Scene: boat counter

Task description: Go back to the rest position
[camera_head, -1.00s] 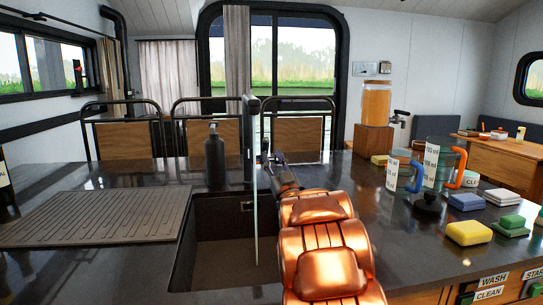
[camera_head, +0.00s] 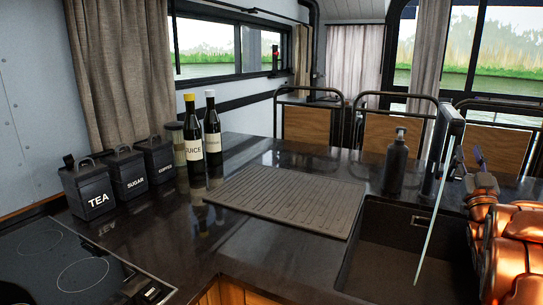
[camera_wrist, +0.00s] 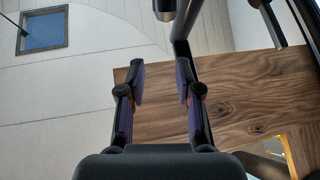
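My gripper (camera_wrist: 160,82) is open in the wrist view, its two dark fingers apart with nothing between them. Behind the fingers is a brown wooden surface. In the head view my copper-coloured arm is at the right edge, beside the sink (camera_head: 385,262). My gripper (camera_head: 479,160) shows small and dark there, beyond the arm and close to the black tap (camera_head: 447,125). Its fingers are hard to make out in that view.
A grey draining mat (camera_head: 285,200) lies left of the sink. A black soap bottle (camera_head: 396,165) stands behind it. Two bottles (camera_head: 193,145), three black canisters (camera_head: 128,178) and a hob (camera_head: 60,262) are farther left. Chairs (camera_head: 307,123) line the far side.

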